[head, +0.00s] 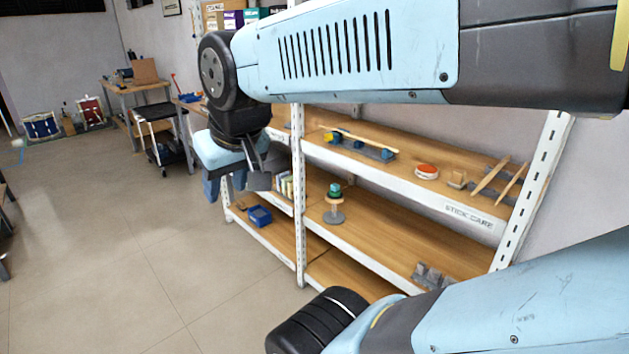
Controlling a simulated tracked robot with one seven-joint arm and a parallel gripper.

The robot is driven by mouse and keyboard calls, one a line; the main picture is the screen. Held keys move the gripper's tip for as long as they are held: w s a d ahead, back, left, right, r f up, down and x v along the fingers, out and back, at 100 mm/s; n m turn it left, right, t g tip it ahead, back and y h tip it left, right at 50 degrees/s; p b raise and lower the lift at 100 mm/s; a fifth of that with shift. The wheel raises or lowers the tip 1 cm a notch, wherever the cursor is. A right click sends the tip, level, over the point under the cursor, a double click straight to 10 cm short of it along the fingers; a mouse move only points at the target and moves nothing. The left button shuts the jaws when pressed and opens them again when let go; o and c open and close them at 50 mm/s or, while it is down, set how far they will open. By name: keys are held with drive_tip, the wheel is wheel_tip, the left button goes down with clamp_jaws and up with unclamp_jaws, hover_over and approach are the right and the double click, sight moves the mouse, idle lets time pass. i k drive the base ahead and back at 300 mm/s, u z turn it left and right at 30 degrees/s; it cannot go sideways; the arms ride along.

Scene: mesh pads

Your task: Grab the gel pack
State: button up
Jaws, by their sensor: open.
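My gripper (236,184) hangs at the end of my arm, left of the middle, in front of the white shelf rack (299,215). It is open, and I see nothing held in it. I cannot make out a gel pack for certain in this view. My arm and gripper hide part of the rack's left bay. A small blue bin (260,216) stands on a lower shelf below and right of the gripper. A row of thin upright items (286,184) stands just right of the gripper, partly hidden.
The upper shelf holds a rack with a wooden stick (360,147), a red-topped round tin (427,171) and wooden sticks (492,177). A green-topped stand (334,203) is below. A black cart (160,135) and workbench stand behind.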

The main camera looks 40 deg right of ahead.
sight(335, 187)
drive_tip(key=z, duration=0.3)
drive_tip(key=i, duration=1.1)
drive_tip(key=z, duration=0.45)
